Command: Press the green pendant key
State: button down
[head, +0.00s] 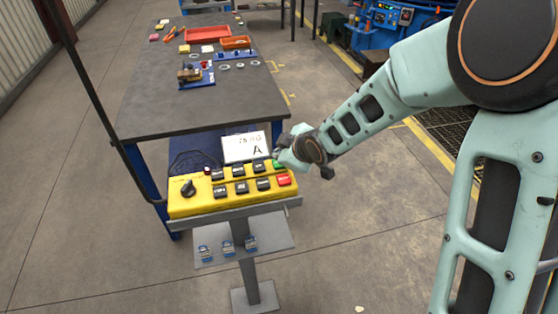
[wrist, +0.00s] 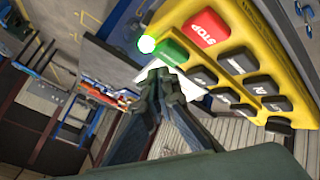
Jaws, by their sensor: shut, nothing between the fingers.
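The yellow pendant (head: 232,191) lies on a stand, with a row of black keys, a red key and a dark knob. The green key (head: 278,164) is at its far right corner, partly hidden by my gripper (head: 281,157) in the head view. In the wrist view the green key (wrist: 170,51) shows beside the red STOP key (wrist: 204,28), with a bright light (wrist: 147,44) at its edge. My shut gripper (wrist: 160,82) has its fingertips close to the green key; I cannot tell whether they touch it.
A white card marked A (head: 244,147) stands behind the pendant. A dark workbench (head: 190,100) behind carries red trays (head: 208,34) and small parts. Small blue items (head: 228,248) sit on the stand's lower shelf.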

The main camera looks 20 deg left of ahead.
notch_tip(320, 180, up, 5)
jog(key=p, duration=0.4)
